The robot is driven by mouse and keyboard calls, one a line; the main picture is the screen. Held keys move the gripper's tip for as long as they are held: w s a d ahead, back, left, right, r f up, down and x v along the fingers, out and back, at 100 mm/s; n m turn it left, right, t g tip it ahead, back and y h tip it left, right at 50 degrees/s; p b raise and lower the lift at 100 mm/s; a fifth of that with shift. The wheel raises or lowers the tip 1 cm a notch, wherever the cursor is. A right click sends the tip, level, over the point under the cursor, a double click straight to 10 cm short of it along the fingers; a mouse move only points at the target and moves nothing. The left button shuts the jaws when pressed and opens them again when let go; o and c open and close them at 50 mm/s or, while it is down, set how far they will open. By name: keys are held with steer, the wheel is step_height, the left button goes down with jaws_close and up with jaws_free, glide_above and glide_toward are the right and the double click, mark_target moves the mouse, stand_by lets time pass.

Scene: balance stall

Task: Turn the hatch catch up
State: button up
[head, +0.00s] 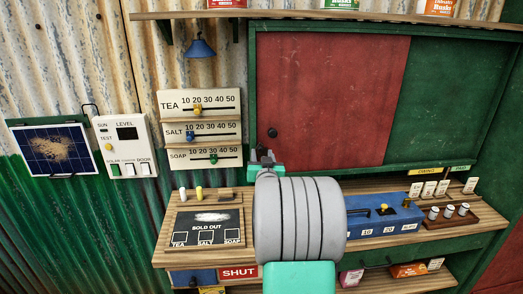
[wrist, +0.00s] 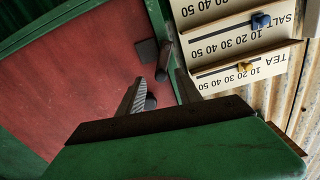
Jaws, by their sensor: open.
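The hatch is a red panel (head: 325,95) in a green frame. In the wrist view, which looks upside down, the red panel (wrist: 85,85) fills the left. A dark plate (wrist: 147,50) and a short dark bar (wrist: 165,58) at the panel's edge look like the hatch catch. Which way the bar is turned I cannot tell for sure. My gripper (wrist: 160,77) is open, its two fingertips apart close to the bar, with nothing held. In the head view my gripper (head: 264,158) is at the panel's lower left and hides the catch. A dark round knob (head: 272,132) shows just above it.
Left of the hatch is a slider board (head: 200,128) for tea, salt and soap. Below are a sold-out board (head: 209,226), a blue box (head: 385,218) and a rack of small jars (head: 450,218) on the counter. A blue bell-like shade (head: 201,48) hangs above.

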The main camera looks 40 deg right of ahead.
steer(key=shift+x, duration=0.85)
steer(key=shift+c, duration=0.2)
jaws_close()
